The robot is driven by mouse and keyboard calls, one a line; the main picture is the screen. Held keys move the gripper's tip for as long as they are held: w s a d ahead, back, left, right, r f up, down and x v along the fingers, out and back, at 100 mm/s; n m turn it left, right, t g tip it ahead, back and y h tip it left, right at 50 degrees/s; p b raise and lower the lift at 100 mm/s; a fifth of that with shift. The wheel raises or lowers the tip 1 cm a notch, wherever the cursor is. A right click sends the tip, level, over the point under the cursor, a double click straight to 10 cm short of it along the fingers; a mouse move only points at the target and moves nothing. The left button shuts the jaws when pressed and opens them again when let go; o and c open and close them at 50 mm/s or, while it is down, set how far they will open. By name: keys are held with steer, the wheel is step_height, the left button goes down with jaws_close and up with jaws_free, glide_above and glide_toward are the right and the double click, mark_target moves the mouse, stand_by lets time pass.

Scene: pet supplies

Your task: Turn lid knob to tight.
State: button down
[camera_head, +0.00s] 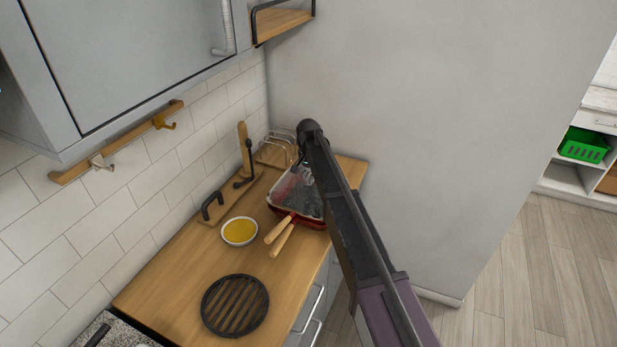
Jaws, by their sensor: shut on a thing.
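A red container (274,208) with a pale rim and what looks like a clear lid (284,187) stands at the back right of the wooden counter. My dark arm reaches in from the lower right and bends down over it. My gripper (304,178) is a dark shape low over the lid, partly behind my arm. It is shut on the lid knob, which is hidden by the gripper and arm. Fingertips and any tight mark cannot be made out.
Two wooden handles (279,235) lie in front of the container. A bowl of yellow contents (240,231) stands left of them, and a round black grate (235,305) lies nearer. A wire rack (280,142) stands behind. The grey wall (430,130) is close on the right.

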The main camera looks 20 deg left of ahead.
stand_by(0.3)
steer(key=c, duration=0.6)
jaws_free()
steer(key=shift+n, duration=0.4)
